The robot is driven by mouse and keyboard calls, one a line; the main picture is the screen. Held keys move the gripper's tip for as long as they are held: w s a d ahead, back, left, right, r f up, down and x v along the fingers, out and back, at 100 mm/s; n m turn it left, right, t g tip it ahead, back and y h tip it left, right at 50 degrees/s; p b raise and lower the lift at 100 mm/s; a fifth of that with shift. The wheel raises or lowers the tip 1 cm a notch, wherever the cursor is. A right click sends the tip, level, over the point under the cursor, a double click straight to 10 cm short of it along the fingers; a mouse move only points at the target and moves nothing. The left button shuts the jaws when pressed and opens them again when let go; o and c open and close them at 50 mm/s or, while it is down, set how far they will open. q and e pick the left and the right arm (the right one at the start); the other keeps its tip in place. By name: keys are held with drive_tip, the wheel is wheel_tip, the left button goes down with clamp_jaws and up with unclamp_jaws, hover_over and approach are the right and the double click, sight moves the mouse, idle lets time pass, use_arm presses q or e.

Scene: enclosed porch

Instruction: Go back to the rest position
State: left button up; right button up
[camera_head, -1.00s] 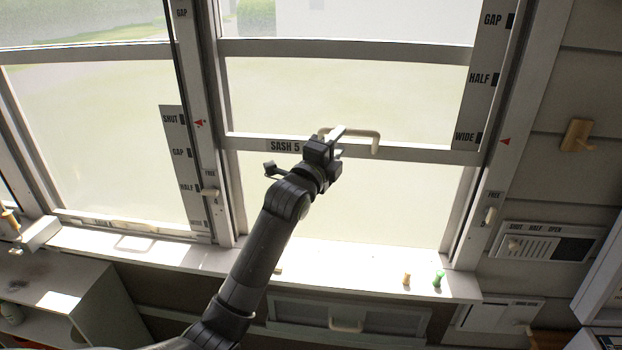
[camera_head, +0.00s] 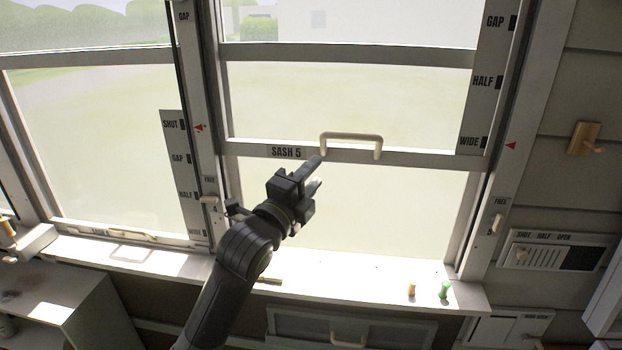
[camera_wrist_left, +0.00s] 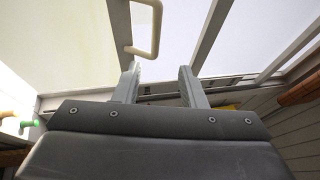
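My left gripper (camera_head: 316,174) is in front of the window, just below and left of the cream handle (camera_head: 351,139) of the sash. It is open and empty, its two fingers apart and clear of the handle. In the left wrist view the open fingers (camera_wrist_left: 160,82) show with nothing between them, and the handle (camera_wrist_left: 154,28) hangs beyond the left finger. The sash rail (camera_head: 400,157) carries a "SASH 5" label and stands level with the WIDE mark. My right gripper is in neither view.
A sunlit sill (camera_head: 360,275) runs below the window, with a green peg (camera_head: 445,290) and a tan peg (camera_head: 411,290) on it. A drawer front (camera_head: 300,327) is under the sill. A wooden hook (camera_head: 584,140) and a vent (camera_head: 556,252) are on the right wall.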

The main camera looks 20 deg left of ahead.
use_arm(q)
drive_tip(key=w+a+f+n+g+y, duration=0.1)
drive_tip(key=w+a+f+n+g, duration=0.15)
drive_tip(key=f, duration=0.95)
drive_tip(key=w+a+f+n+g+y, duration=0.1)
drive_tip(key=w+a+f+n+g, duration=0.2)
drive_tip(key=f, duration=0.9)
drive_tip(key=s+a+f+n+g+y+b, duration=0.1)
drive_tip(key=s+f+n+g, duration=0.2)
drive_tip(key=f, duration=0.9)
drive_tip(key=s+a+f+n+g+y, duration=0.1)
drive_tip(key=s+a+f+n, duration=0.15)
drive_tip(key=s+f, duration=0.6)
drive_tip(key=s+f+n+g, duration=0.3)
drive_tip(key=s+f, duration=0.7)
drive_tip(key=f, duration=0.3)
drive_tip(key=s+f+n+g, duration=0.2)
drive_tip(key=s+f+n, duration=0.1)
drive_tip(key=s+f, duration=0.85)
drive_tip(key=s+d+f+n+g, duration=0.1)
drive_tip(key=s+f, duration=0.4)
drive_tip(key=s, duration=0.6)
drive_tip(key=s+d+f+n+g, duration=0.2)
drive_tip(key=s+f+g, duration=0.1)
drive_tip(key=s, duration=0.9)
drive_tip(key=shift+f+n+h+b, duration=0.3)
drive_tip(key=shift+f+n+b, duration=0.15)
drive_tip(key=shift+f, duration=0.45)
